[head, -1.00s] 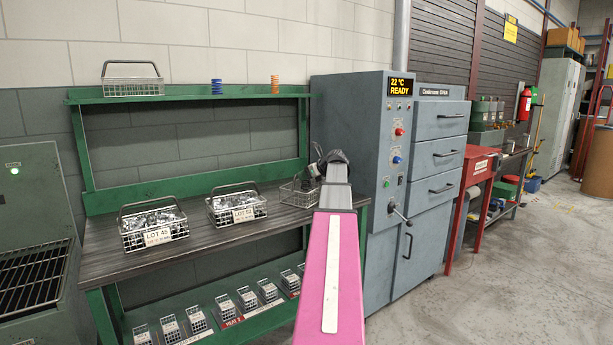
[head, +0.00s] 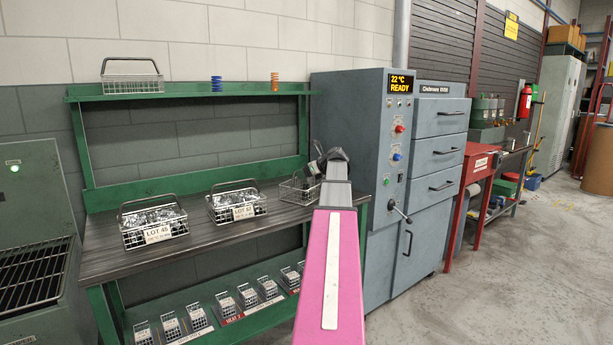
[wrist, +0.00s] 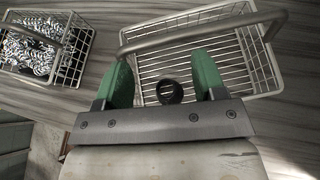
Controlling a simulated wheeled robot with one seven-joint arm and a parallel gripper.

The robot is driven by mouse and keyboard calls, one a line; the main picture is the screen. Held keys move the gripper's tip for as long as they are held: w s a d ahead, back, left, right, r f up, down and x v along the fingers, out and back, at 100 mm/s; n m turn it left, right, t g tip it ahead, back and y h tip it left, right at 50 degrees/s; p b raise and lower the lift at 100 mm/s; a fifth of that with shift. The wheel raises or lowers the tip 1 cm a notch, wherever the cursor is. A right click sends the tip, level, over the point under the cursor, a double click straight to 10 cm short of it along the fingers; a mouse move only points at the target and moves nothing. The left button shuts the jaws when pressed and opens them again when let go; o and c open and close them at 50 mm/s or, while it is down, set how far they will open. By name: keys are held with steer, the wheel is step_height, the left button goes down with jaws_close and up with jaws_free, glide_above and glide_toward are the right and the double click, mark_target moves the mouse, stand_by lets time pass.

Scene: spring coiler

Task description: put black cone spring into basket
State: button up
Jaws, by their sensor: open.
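The black cone spring (wrist: 169,91) shows in the wrist view as a small dark ring between my fingers, over the wire floor of the basket. My gripper (wrist: 162,68) is open, its two green fingers apart on either side of the spring, touching neither. The wire basket (wrist: 264,68) is otherwise empty, with its handle crossing above the fingers. I cannot tell whether the spring rests on the basket floor. In the head view the basket (head: 287,191) stands at the bench's right end, partly hidden by my arm; the spring cannot be made out there.
Two full wire baskets, LOT 45 (head: 153,232) and LOT 52 (head: 240,208), stand left on the bench (head: 205,235). A blue spring (head: 216,84), an orange spring (head: 275,82) and another basket (head: 133,84) are on the upper shelf. The grey machine (head: 377,190) borders the right.

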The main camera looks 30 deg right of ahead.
steer(key=v, duration=1.2)
steer(key=shift+r, duration=0.15)
steer(key=shift+s, duration=0.1)
